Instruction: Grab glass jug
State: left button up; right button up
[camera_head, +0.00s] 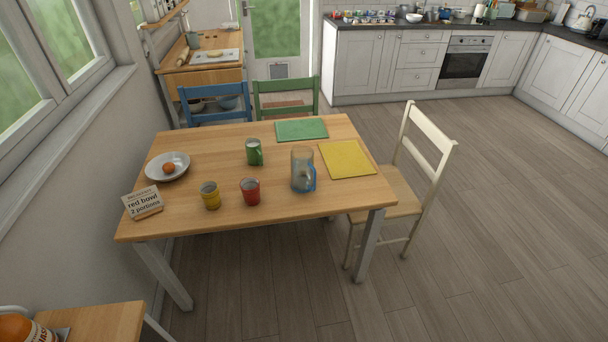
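A clear glass jug (302,169) stands upright on the wooden dining table (220,147), right of the middle. It has a bluish tint low down, and a blue handle shows on its right side. Neither of my grippers is in the head view, so nothing of mine is touching the jug.
On the table are a red cup (250,191), a yellow cup (210,195), a green mug (254,152), a bowl (182,171) with an orange-brown item, a sign (143,203), a green mat (301,129) and a yellow mat (347,160). A cream chair (411,192) stands right; floor in front is clear.

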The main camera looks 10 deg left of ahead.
aim_at(303, 173)
jog(key=z, duration=1.1)
jog(key=i, duration=0.65)
jog(key=u, duration=1.25)
